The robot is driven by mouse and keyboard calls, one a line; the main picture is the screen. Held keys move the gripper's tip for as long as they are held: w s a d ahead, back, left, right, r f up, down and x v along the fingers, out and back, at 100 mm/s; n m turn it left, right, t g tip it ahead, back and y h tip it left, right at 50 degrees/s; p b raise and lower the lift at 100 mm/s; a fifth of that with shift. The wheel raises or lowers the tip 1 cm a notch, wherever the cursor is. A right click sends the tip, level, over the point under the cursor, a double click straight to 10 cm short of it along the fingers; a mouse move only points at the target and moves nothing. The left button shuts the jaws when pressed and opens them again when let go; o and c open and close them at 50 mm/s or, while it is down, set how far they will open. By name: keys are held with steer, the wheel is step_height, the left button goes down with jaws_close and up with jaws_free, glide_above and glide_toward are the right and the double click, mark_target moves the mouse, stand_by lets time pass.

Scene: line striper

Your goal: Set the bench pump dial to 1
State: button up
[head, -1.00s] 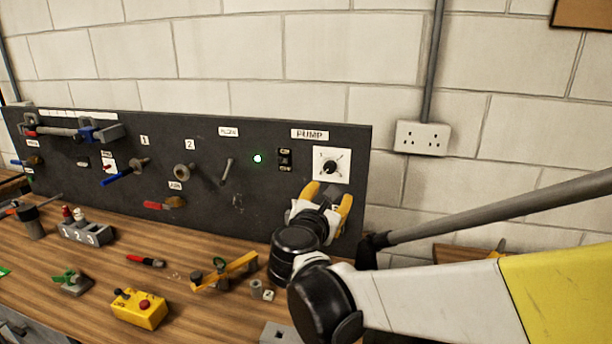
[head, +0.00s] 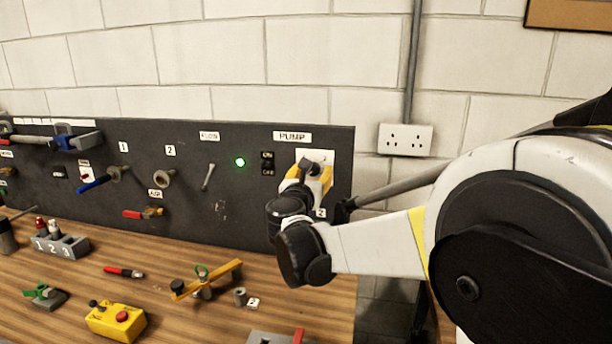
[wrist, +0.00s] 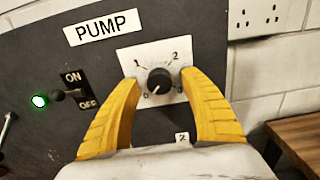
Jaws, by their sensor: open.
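The pump dial (wrist: 159,82) is a black knob on a white plate (wrist: 150,55) under the PUMP label (wrist: 102,27). Marks 1 and 2 show at the plate's upper left and upper right. The knob's white pointer line points down and left, toward the lower-left mark. My gripper (wrist: 161,84) is open, with one yellow finger on each side of the knob. I cannot tell whether the fingertips touch it. In the head view my gripper (head: 314,170) covers the dial and most of the plate.
Left of the dial are an ON/OFF switch (wrist: 69,93) and a lit green lamp (wrist: 39,101). A wall socket (head: 405,139) is to the right of the panel (head: 240,205). A yellow button box (head: 116,321) and small parts lie on the wooden bench (head: 70,285).

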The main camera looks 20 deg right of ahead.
jaws_close()
stand_by(0.3)
steer(key=m+p, duration=0.1)
steer(key=m, duration=0.2)
steer(key=shift+r+m+p, duration=0.1)
steer(key=shift+m+p, duration=0.3)
steer(key=m+p, duration=0.1)
steer(key=m, duration=0.4)
steer(key=shift+p, duration=0.3)
steer(key=m+p, duration=0.1)
steer(key=m, duration=0.4)
steer(key=shift+a, duration=0.1)
steer(key=shift+m+p, duration=0.3)
steer(key=shift+m, duration=1.6)
